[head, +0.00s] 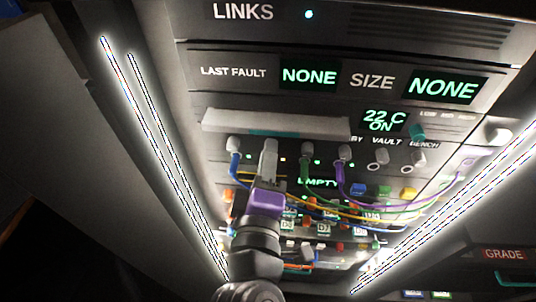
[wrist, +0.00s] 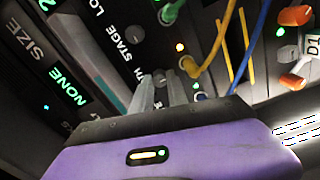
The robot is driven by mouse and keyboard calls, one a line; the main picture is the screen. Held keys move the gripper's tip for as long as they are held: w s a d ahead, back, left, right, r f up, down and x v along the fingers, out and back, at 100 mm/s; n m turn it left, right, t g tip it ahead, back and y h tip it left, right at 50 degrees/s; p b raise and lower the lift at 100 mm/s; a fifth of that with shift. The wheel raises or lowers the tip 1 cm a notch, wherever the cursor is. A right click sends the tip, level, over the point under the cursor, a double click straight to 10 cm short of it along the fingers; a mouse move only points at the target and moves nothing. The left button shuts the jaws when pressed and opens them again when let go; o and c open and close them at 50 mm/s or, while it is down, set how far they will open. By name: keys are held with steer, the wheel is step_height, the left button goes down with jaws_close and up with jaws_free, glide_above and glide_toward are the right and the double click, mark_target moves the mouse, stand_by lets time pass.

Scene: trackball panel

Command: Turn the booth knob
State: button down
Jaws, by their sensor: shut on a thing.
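My gripper (head: 268,145) reaches up to the panel in the head view, its fingertips at the row of sockets below a long light bar. In the wrist view my gripper (wrist: 161,84) has its two grey fingers on either side of a small dark grey knob (wrist: 160,89). The fingers are shut on this knob. A label ending in "TH" is beside it, partly covered by a finger, so it looks like the booth knob. In the head view the knob is hidden behind my fingers. I cannot tell its turn angle.
A blue cable (head: 234,168) and a purple cable (head: 342,180) hang from plugs on both sides of my gripper. A pale light bar (head: 290,126) juts out just above.

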steer(key=c, duration=1.3)
jaws_free()
steer(key=s+b, duration=0.2)
steer(key=s, duration=0.6)
steer(key=shift+a, duration=0.15)
steer(key=shift+w, duration=0.1)
